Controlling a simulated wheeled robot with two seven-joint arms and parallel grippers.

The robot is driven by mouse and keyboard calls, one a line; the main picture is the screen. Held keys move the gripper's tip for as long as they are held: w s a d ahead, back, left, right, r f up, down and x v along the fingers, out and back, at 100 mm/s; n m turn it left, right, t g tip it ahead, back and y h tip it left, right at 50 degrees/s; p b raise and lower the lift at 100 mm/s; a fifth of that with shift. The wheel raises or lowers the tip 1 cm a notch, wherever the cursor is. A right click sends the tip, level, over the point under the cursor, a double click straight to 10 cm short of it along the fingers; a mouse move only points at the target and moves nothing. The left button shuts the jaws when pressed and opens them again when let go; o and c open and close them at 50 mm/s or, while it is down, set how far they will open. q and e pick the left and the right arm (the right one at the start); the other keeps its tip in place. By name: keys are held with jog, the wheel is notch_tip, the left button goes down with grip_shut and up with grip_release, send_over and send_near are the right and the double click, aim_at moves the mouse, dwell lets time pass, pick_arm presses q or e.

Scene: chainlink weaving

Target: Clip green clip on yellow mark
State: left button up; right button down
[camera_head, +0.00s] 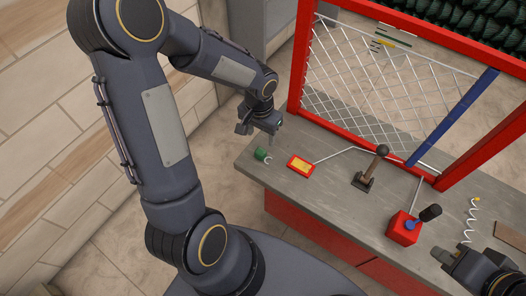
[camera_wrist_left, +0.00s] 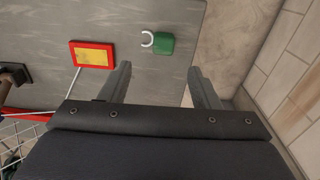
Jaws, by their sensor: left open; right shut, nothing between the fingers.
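The green clip (camera_head: 262,155) with its pale hook lies on the grey bench at its left end. It also shows in the left wrist view (camera_wrist_left: 165,44), just beyond my fingertips. My left gripper (camera_head: 260,128) is open and empty above the bench, near the clip and not touching it. Its two fingers are apart in the left wrist view (camera_wrist_left: 160,74). My right gripper (camera_head: 452,255) is shut and empty at the lower right.
A red-framed yellow pad (camera_head: 300,166) lies right of the clip. A lever (camera_head: 371,170), a red block with a dark-handled crank (camera_head: 404,228) and a white wire coil (camera_head: 472,218) stand further right. The red frame (camera_head: 297,60) rises behind the bench (camera_head: 330,200).

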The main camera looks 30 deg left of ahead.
aim_at(261, 151)
pick_arm(q)
jog(key=f, duration=0.9)
jog(key=shift+w+a+f+p, duration=0.2)
jog(key=shift+f+p, duration=0.1)
jog(key=shift+p, duration=0.05)
jog(key=c, duration=1.1)
jog(key=shift+o, duration=0.2)
jog(key=shift+r, duration=0.1)
